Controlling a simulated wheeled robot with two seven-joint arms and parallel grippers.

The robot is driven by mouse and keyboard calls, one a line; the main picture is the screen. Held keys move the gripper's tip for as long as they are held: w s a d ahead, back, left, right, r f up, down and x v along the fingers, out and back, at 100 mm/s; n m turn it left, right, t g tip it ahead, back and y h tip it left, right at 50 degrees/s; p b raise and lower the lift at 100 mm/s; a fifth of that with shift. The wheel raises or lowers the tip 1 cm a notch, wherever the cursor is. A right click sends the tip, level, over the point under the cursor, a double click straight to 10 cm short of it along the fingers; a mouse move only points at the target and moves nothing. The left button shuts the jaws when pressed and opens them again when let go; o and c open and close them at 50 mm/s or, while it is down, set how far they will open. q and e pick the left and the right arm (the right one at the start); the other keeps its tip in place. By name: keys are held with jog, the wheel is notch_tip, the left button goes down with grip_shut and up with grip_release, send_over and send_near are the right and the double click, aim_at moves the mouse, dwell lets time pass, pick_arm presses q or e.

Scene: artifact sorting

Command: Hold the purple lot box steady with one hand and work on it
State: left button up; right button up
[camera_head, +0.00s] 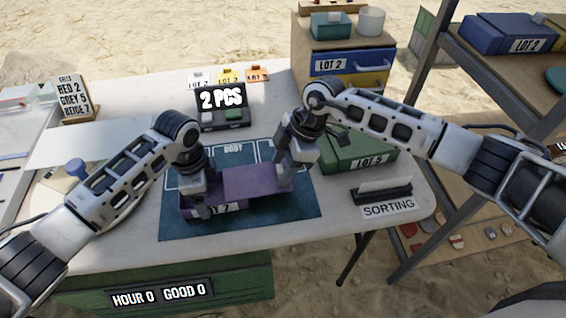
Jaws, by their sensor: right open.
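The purple lot box (262,207) lies on a dark teal mat (180,228) on the table. Its front label is partly hidden by my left gripper. A flat purple top (245,185) covers much of the box and reaches toward its right end. My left gripper (197,200) is at the box's left front part, with a finger in front of the front wall; whether it is closed on it I cannot tell. My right gripper (287,178) is open at the right end of the purple top, its fingertips close to it; contact is unclear.
A green LOT 5 box (358,155) stands right of the mat, near my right arm. A SORTING holder (383,193) lies at the right front. A 2 PCS display (221,100) stands behind the mat. Shelving (500,60) rises at the right.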

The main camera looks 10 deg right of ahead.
aim_at(229, 184)
grip_shut()
jog(key=shift+s+a+r, duration=0.1)
jog(key=shift+s+a, duration=0.05)
jog(key=shift+a, duration=5.45)
grip_release()
jog(key=shift+d, duration=0.2)
jog(key=v, duration=1.2)
jog(key=shift+d, duration=0.1)
